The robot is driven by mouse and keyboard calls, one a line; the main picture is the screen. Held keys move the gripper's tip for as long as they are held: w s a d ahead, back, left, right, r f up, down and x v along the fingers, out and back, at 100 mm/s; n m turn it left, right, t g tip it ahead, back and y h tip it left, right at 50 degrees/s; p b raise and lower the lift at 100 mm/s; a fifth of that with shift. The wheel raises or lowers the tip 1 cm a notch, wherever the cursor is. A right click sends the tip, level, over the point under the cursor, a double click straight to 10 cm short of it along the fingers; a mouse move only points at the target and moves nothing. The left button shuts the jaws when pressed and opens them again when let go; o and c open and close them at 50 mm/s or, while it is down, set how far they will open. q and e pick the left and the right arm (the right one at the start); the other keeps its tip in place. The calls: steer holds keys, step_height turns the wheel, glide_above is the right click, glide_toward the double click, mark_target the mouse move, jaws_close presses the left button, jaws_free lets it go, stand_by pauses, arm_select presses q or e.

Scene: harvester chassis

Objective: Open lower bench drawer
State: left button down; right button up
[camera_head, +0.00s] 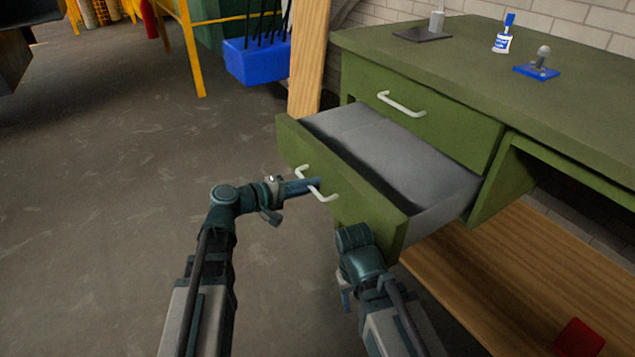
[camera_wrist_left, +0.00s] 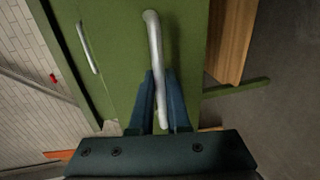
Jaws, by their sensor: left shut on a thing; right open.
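The lower bench drawer (camera_head: 345,195) is green with a grey inside and stands pulled well out of the bench. Its inside looks empty. Its pale bar handle (camera_head: 328,195) is on the front. My left gripper (camera_head: 312,186) is shut on this handle. In the left wrist view the two blue fingers of the left gripper (camera_wrist_left: 160,100) lie on either side of the handle (camera_wrist_left: 154,45). My right gripper (camera_head: 353,238) is low in front of the drawer's right front corner, apart from the handle. Its fingers are hard to make out.
The upper drawer (camera_head: 420,115) is shut. The green bench top (camera_head: 470,60) carries a bottle, a blue-based part and a dark plate. A wooden post (camera_head: 308,60) stands left of the bench. A wooden lower shelf (camera_head: 500,270) holds a red thing. The floor at left is clear.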

arm_select(q)
steer(key=shift+s+a, duration=0.15)
steer(key=shift+a, duration=0.15)
steer(key=c, duration=0.9)
jaws_free()
steer(key=p+v, duration=0.2)
steer(key=v, duration=1.1)
steer(key=shift+s+a+p, duration=0.25)
steer(key=shift+a+p, duration=0.05)
steer(key=shift+p, duration=0.1)
